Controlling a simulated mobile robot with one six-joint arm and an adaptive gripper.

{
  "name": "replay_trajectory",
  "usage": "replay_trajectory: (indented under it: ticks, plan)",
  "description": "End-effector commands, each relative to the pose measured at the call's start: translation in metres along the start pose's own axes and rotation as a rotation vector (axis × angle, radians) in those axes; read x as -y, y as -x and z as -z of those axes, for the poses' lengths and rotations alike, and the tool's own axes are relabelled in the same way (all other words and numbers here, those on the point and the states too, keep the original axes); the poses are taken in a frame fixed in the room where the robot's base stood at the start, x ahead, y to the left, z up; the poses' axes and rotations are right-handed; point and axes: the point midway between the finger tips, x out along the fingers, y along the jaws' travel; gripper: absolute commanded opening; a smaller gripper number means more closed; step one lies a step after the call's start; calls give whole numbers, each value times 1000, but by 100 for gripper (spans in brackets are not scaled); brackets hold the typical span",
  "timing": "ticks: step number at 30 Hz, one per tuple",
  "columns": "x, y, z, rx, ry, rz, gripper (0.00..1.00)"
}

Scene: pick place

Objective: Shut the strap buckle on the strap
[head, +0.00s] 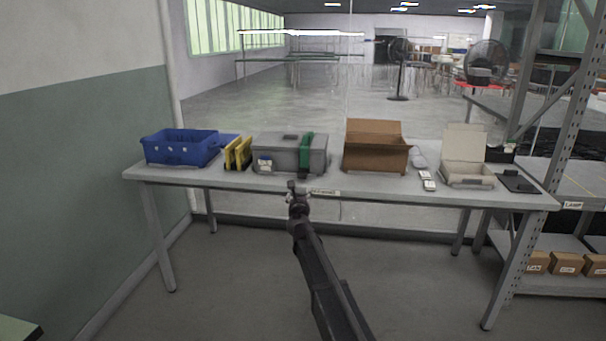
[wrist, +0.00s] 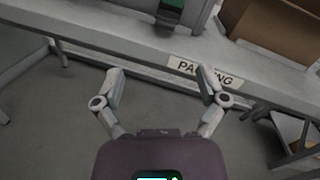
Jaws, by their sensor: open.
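A green strap (head: 306,152) runs over the right part of a grey case (head: 278,153) on the table. A dark buckle piece on the green strap (wrist: 172,7) shows at the top edge of the wrist view; whether it is open or shut cannot be made out. My gripper (head: 297,187) is in front of the table's front edge, below and a little left of the strap. In the wrist view my gripper (wrist: 160,80) has its two fingers wide apart with nothing between them.
On the table (head: 230,178) stand a blue crate (head: 180,150), yellow-and-black items (head: 238,154), a brown cardboard box (head: 375,155), a beige open box (head: 466,172) and a black flat tray (head: 518,182). The case sits close between the yellow items and the brown box. A "PACKING" label (wrist: 204,72) is on the table edge.

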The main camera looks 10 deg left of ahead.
Motion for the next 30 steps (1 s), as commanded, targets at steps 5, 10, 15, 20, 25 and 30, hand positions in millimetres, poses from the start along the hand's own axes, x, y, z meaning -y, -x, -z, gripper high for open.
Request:
replay_trajectory:
  ticks: [5, 10, 15, 20, 25, 30]
  plan:
    - [-8, -18, -4, -45, -221, 112, 91]
    - [-10, -21, -2, -64, -307, 159, 91]
    - [-10, -21, -1, -67, -317, 164, 91]
    - [-9, -21, -1, -66, -315, 164, 91]
    - [-8, -24, -1, -66, -314, 164, 91]
    - [-7, -35, 0, -66, -313, 165, 91]
